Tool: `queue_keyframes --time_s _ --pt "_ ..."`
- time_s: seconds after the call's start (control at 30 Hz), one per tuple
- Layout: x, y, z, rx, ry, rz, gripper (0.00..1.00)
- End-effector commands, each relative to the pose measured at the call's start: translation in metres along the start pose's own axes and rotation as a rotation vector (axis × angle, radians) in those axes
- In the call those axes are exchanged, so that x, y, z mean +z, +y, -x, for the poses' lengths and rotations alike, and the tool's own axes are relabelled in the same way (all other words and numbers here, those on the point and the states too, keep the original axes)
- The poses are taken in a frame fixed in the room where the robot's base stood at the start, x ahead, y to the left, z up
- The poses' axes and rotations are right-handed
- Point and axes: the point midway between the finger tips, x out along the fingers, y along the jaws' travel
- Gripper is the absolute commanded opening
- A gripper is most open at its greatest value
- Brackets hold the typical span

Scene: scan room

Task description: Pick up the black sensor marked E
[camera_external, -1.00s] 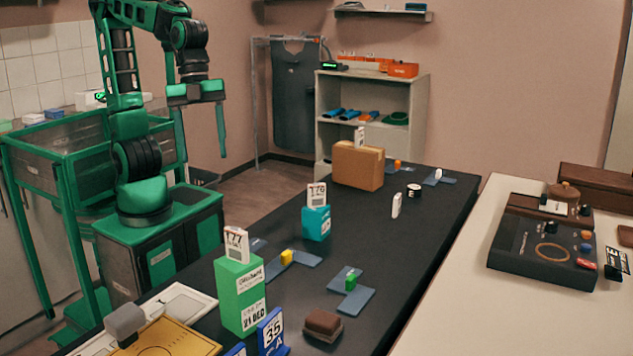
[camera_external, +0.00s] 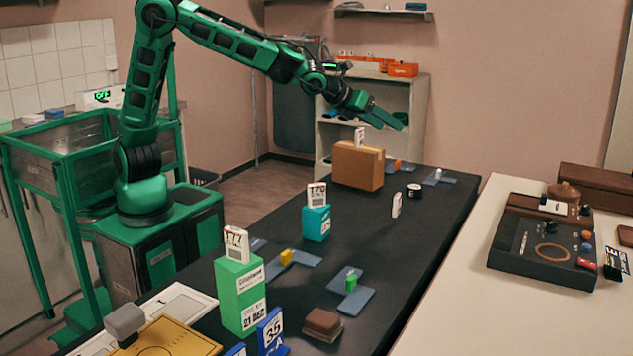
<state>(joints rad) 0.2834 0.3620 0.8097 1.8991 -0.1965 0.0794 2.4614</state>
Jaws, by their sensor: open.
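A small black round piece (camera_external: 414,191) with a white mark stands near the far end of the black table (camera_external: 425,235). I take it for the black sensor; the mark is too small to read for certain. My gripper (camera_external: 400,122) is reached out above the far part of the table, its green fingers pointing right and down. It is open and empty, and appears well above the black piece, apart from it.
A white upright tag (camera_external: 397,205) stands just left of the black piece. A cardboard box (camera_external: 358,166) with a tag on top is farther left. Blue mats (camera_external: 439,177) with small coloured pieces lie around. A shelf (camera_external: 415,135) stands behind.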

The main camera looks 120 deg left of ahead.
Motion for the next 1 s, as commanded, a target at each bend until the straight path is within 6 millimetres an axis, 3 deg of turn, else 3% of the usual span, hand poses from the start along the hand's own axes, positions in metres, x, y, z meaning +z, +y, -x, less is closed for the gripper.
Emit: queue_keyframes --time_s 0.2,0.8,1.0 --pt "0.042 0.014 -0.019 0.047 -0.138 -0.216 0.60" --pt "-0.105 0.049 -0.113 0.046 -0.125 -0.209 0.60" --pt "-0.134 0.055 -0.132 0.043 -0.127 -0.205 0.60"
